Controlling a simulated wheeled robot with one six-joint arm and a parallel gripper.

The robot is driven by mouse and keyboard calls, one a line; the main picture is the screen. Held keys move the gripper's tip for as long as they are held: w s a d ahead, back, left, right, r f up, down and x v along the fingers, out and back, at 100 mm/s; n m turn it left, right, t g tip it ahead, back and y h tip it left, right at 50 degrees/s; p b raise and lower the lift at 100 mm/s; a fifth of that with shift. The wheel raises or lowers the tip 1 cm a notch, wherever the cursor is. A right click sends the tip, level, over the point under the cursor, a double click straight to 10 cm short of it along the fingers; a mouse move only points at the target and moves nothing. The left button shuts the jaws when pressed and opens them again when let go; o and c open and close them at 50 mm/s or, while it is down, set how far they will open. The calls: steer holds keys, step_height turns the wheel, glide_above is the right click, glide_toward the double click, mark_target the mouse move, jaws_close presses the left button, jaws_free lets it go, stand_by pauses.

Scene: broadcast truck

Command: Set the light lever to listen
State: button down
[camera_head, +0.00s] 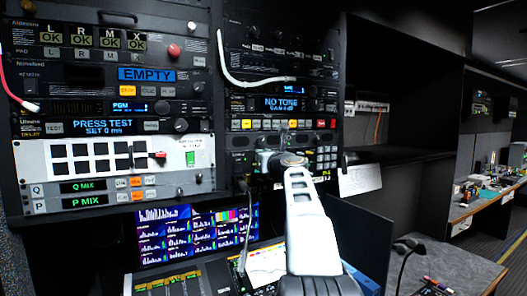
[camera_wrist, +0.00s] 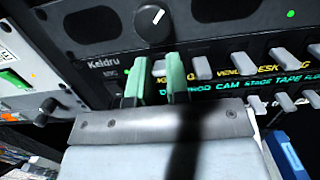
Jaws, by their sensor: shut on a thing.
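In the wrist view, a dark panel marked Keldru carries a row of pale grey levers (camera_wrist: 201,66) above yellow and green lettering. My gripper (camera_wrist: 157,82) has its two green fingers on either side of one pale lever (camera_wrist: 158,68), near the left end of the row, and is shut on it. The fingers hide its lower part and the lettering below it. I cannot read the word "listen" or tell which position this lever is in. In the head view my gripper and forearm cover most of this panel.
A round black knob (camera_wrist: 151,23) sits above the held lever. Neighbouring levers stand close on the right, with more pale tips (camera_wrist: 282,100) below the lettering. In the head view, a keypad (camera_head: 326,158) is right of my gripper and screens (camera_head: 190,232) are below left.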

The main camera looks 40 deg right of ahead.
steer(key=shift+w+r+g, duration=0.1)
steer(key=shift+r+g, duration=0.25)
steer(key=shift+g, duration=0.45)
steer(key=c, duration=1.1)
jaws_free()
steer(key=b+v, duration=0.5)
steer(key=v, duration=0.9)
steer(key=shift+w, duration=0.1)
